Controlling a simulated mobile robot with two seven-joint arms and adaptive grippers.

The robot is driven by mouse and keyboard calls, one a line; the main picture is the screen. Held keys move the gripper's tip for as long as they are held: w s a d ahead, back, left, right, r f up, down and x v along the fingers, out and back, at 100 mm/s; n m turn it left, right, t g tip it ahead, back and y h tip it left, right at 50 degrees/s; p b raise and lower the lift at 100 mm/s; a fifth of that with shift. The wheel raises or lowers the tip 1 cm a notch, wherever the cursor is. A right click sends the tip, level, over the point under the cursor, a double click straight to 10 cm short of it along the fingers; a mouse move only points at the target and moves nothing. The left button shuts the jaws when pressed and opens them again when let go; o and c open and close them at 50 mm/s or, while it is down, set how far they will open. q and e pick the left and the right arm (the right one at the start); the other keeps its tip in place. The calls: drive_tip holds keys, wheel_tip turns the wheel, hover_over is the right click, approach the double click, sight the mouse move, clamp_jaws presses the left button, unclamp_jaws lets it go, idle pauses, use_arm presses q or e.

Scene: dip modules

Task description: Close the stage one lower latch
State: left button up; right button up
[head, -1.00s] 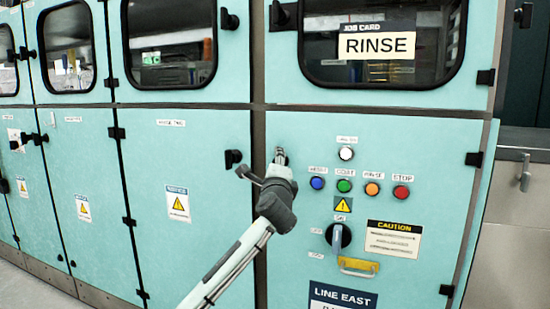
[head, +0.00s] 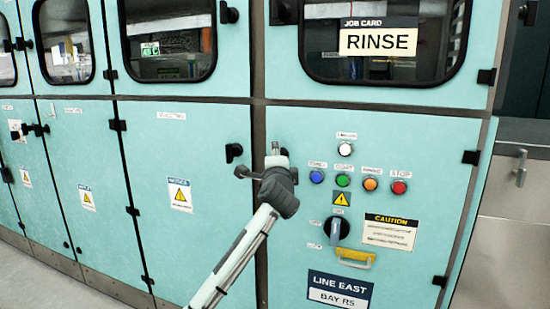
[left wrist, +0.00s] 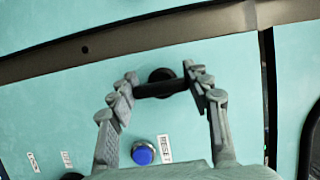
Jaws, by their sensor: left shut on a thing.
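The lower latch (left wrist: 160,88) is a black bar handle with a round base on the right-hand lower panel, near its upper left corner. In the left wrist view the bar lies roughly level between my left gripper's fingertips (left wrist: 160,74), which are shut on its ends. In the head view my left gripper (head: 276,150) is at the panel's left edge and hides the latch. My right gripper is not in view.
A blue button (left wrist: 143,153) is close below the gripper. A row of buttons (head: 344,180), a rotary switch (head: 337,232) and a yellow handle (head: 355,258) lie to the right. Another black latch (head: 234,152) is on the adjoining panel to the left.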

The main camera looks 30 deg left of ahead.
use_arm(q)
drive_tip(key=o, duration=1.2)
drive_tip(key=v, duration=1.2)
